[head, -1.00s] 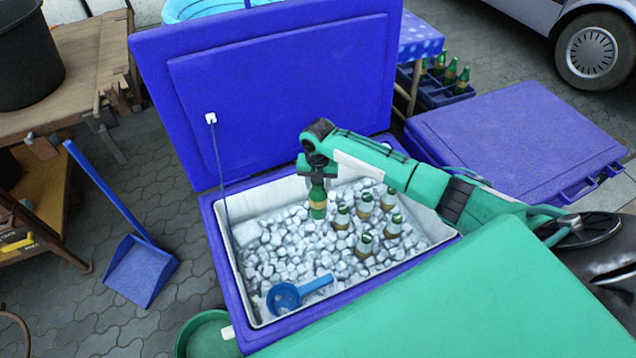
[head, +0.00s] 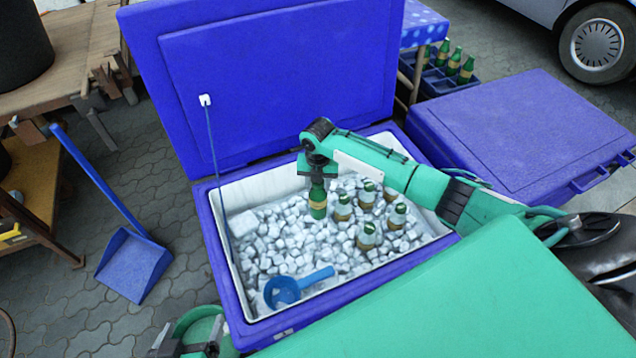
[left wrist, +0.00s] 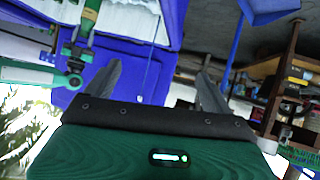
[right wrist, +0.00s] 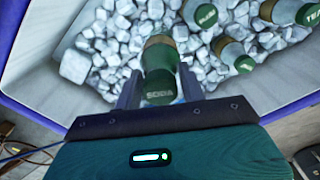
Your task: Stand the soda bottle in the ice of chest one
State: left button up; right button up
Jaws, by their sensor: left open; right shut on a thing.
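The soda bottle (head: 318,204), green with a tan label, is upright in my right gripper (head: 318,184). In the right wrist view its cap reads SODA (right wrist: 160,92), between the two fingers. It is over the ice (head: 285,240) in the open blue chest (head: 215,270), left of the other bottles. Whether its base touches the ice is hard to tell. I see no number on the chest. My left gripper (head: 185,345) is at the bottom left, outside the chest; its fingers are apart and empty in the left wrist view (left wrist: 162,85).
Several bottles (head: 367,238) stand in the ice to the right. A blue scoop (head: 283,291) lies at the front. The raised lid (head: 270,85) is behind. A closed blue chest (head: 525,135) is at right, a dustpan (head: 133,265) at left.

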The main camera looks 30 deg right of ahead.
notch_tip(320, 180, down, 2)
jog(key=shift+f+b, duration=0.1)
jog(key=shift+b, duration=0.9)
notch_tip(320, 180, down, 5)
jog(key=shift+r+b, duration=0.1)
jog(key=shift+b, duration=0.8)
notch_tip(320, 180, down, 4)
jog(key=shift+r+b, duration=0.2)
jog(key=shift+b, duration=0.7)
jog(key=shift+f, duration=0.45)
pick_arm(q)
jog(key=w+a+r+t+h, duration=0.1)
jog(key=w+r+t+h, duration=0.2)
jog(key=r+t, duration=1.1)
notch_tip(320, 180, up, 4)
jog(key=shift+w+r+n, duration=0.1)
jog(key=shift+w+n, duration=0.2)
jog(key=shift+w, duration=0.25)
jog(key=shift+a+r, duration=0.1)
jog(key=shift+r, duration=0.15)
pick_arm(e)
jog(key=shift+w, duration=0.15)
pick_arm(q)
jog(key=shift+f, duration=0.3)
pick_arm(e)
jog(key=shift+f, duration=0.5)
jog(key=o, duration=1.5)
jog(key=shift+o, duration=0.2)
